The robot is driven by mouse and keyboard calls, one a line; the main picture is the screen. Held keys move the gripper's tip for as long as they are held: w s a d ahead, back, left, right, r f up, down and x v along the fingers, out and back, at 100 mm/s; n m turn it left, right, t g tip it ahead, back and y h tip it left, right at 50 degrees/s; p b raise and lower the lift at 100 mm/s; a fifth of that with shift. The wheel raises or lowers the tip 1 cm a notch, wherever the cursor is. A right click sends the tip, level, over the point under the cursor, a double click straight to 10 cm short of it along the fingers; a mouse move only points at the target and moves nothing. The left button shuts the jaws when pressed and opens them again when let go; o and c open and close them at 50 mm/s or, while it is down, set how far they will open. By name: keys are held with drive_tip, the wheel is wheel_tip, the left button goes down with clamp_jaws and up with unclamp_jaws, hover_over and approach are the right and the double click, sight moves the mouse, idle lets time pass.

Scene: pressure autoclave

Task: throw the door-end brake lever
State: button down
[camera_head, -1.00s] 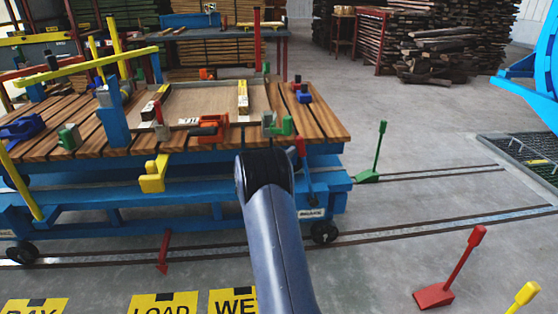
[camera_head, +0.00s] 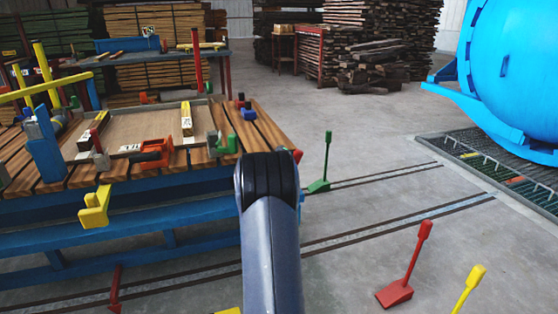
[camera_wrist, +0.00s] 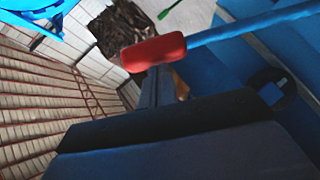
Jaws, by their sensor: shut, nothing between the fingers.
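The brake lever is a blue rod with a red grip (camera_wrist: 152,53). In the wrist view it runs in from the right, and its red end lies across the tips of my gripper (camera_wrist: 160,88). I cannot tell whether they touch. My gripper is shut, with nothing held between its fingers. In the head view only the lever's red tip (camera_head: 298,155) and a bit of its blue rod show at the cart's right end. My arm hides the rest of the lever and my gripper there.
The blue cart with a wooden slatted deck (camera_head: 270,130) stands at left, with clamps on it. A green floor lever (camera_head: 323,170) stands behind it, and red (camera_head: 410,270) and yellow (camera_head: 470,290) floor levers stand front right. The blue autoclave (camera_head: 515,75) is at right.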

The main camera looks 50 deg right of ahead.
drive_tip(key=shift+s+d+f, duration=0.25)
drive_tip(key=shift+s+d, duration=0.05)
drive_tip(key=shift+s, duration=0.1)
drive_tip(key=a+r, duration=0.5)
drive_tip(key=a, duration=0.7)
drive_tip(key=shift+a, duration=0.4)
drive_tip(key=shift+r, duration=0.1)
drive_tip(key=d+f, duration=0.4)
drive_tip(key=d, duration=0.8)
drive_tip(key=shift+w+f, duration=0.3)
drive_tip(key=shift+w, duration=0.15)
